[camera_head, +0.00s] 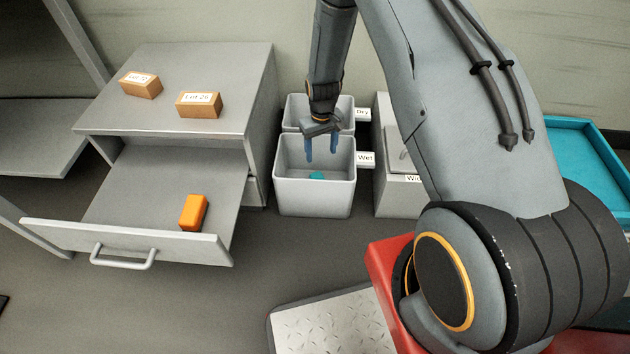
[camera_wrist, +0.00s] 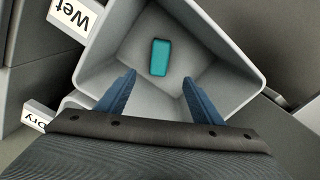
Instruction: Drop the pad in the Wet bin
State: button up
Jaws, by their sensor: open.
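The pad is a small teal block (camera_wrist: 160,57) lying on the floor of the Wet bin. In the head view only part of the pad (camera_head: 317,176) shows inside the bin. The Wet bin (camera_head: 313,198) is a grey open box with a "Wet" label; its rim also shows in the wrist view (camera_wrist: 228,45). My gripper (camera_head: 321,150) is over the bin's opening, fingers pointing down. Its blue fingers (camera_wrist: 158,88) are spread apart with nothing between them, and the pad is below, apart from them.
The Dry bin (camera_head: 345,103) stands directly behind the Wet bin. A grey cabinet (camera_head: 258,105) with an open drawer (camera_head: 120,238) is to the left; an orange block (camera_head: 193,212) lies in the drawer. Another grey bin (camera_head: 400,195) is on the right, beyond it a teal tray (camera_head: 590,165).

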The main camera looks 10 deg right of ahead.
notch_tip(320, 180, up, 8)
jog(key=p, duration=0.2)
jog(key=shift+f, duration=0.2)
